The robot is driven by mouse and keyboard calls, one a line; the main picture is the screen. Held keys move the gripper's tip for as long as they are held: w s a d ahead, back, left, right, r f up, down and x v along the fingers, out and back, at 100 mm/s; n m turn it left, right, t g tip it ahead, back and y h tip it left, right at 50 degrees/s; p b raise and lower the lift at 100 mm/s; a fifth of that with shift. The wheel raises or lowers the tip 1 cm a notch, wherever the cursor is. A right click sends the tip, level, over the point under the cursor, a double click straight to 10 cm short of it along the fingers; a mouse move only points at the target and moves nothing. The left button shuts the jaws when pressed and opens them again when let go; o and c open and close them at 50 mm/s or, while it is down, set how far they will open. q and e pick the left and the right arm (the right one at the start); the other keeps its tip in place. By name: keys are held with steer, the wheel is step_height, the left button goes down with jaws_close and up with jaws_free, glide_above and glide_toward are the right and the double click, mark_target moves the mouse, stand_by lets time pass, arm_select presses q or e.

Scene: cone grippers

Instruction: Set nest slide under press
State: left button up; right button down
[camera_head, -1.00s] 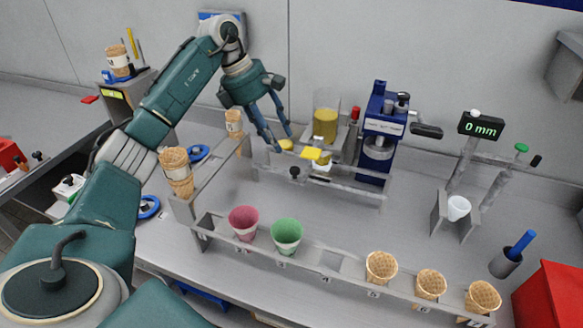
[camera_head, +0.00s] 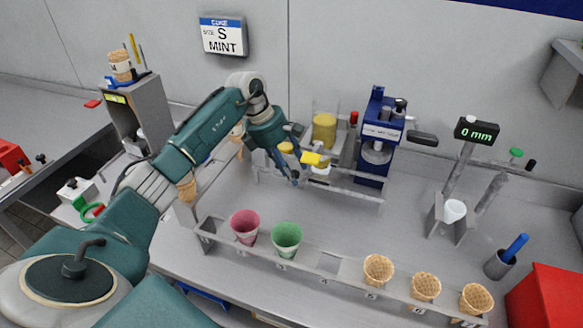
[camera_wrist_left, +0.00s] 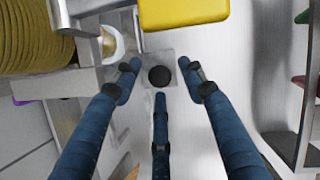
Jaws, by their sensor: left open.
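The blue press (camera_head: 376,150) stands at the back of the bench, right of centre. The nest slide's grey rail (camera_head: 345,193) runs in front of it, to its left. A yellow block (camera_head: 312,159) and a white cup (camera_head: 320,170) sit at the rail. My left gripper (camera_head: 290,177) is open at the rail's left part, left of the press. In the left wrist view, its three blue fingers (camera_wrist_left: 162,85) spread around a black round knob (camera_wrist_left: 159,77) on a small plate, with no clear contact. The yellow block (camera_wrist_left: 185,12) lies just beyond. My right gripper is not seen.
A front rack (camera_head: 330,270) holds a red cup (camera_head: 245,226), a green cup (camera_head: 287,239) and cones at right. A gauge reading 0 mm (camera_head: 477,131), a grey pot (camera_head: 501,264) and a red box (camera_head: 548,295) stand right. A wall sign (camera_head: 223,37) reads MINT.

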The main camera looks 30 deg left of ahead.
mark_target(304, 184)
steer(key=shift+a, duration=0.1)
arm_select(q)
jaws_close()
steer(key=d, duration=0.1)
steer(key=w+d, duration=0.1)
steer(key=d, duration=0.1)
steer(key=shift+d, duration=0.4)
jaws_free()
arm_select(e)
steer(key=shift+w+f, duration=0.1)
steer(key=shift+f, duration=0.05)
arm_select(q)
steer(key=shift+a+r, duration=0.1)
steer(key=shift+r, duration=0.1)
steer(key=v, duration=1.1)
steer(key=shift+s+r, duration=0.2)
steer(key=shift+r, duration=0.1)
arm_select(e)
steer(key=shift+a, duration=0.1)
